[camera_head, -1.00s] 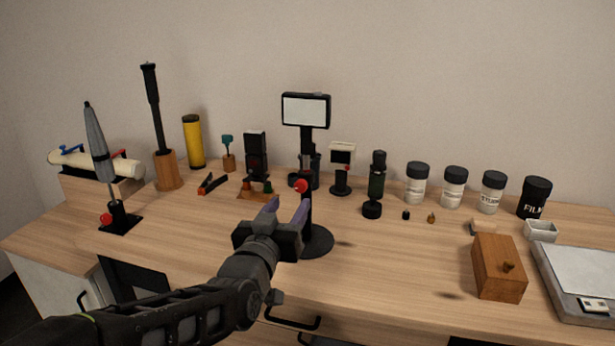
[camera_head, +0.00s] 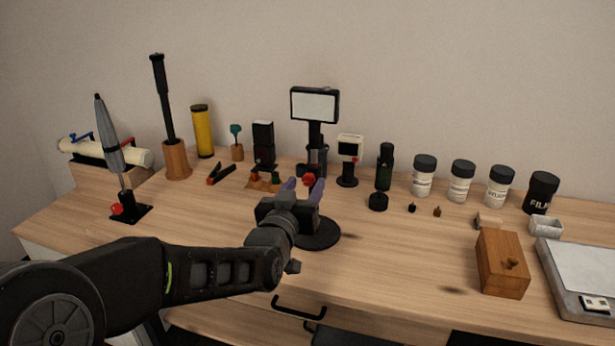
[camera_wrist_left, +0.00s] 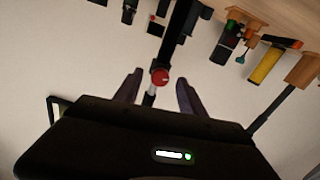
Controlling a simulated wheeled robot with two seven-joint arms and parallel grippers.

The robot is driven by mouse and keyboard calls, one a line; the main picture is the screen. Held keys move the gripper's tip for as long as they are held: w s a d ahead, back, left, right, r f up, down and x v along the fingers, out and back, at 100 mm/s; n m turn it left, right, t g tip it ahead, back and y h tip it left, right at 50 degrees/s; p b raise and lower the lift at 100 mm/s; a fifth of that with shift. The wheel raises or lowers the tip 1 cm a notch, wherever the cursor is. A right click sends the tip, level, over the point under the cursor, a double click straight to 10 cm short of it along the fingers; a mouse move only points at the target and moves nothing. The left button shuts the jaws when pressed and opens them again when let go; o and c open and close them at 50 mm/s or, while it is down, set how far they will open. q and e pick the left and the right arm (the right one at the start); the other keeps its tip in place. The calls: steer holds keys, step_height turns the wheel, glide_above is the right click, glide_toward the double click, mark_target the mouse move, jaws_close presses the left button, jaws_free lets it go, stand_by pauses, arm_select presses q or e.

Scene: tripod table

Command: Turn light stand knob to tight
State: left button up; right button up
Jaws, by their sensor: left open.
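The light stand (camera_head: 316,133) stands upright on a round black base, with a white rectangular light panel (camera_head: 315,105) on top. Its red knob (camera_head: 308,180) sits on the front of the post and also shows in the left wrist view (camera_wrist_left: 160,77). My left gripper (camera_head: 304,187) is open, with its purple fingertips just in front of the knob. In the left wrist view the knob lies between the two fingers (camera_wrist_left: 157,88), with a gap on both sides. The gripper hides the lower part of the post. My right gripper is out of view.
An umbrella-like stand with a red knob (camera_head: 116,209) is at the left. A small white-headed device (camera_head: 350,150) and a dark bottle (camera_head: 384,170) stand right of the light stand. A wooden box (camera_head: 501,262) and a scale (camera_head: 580,270) are at right. The front middle is clear.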

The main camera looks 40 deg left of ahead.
arm_select(q)
steer(key=shift+x, duration=1.25)
jaws_close()
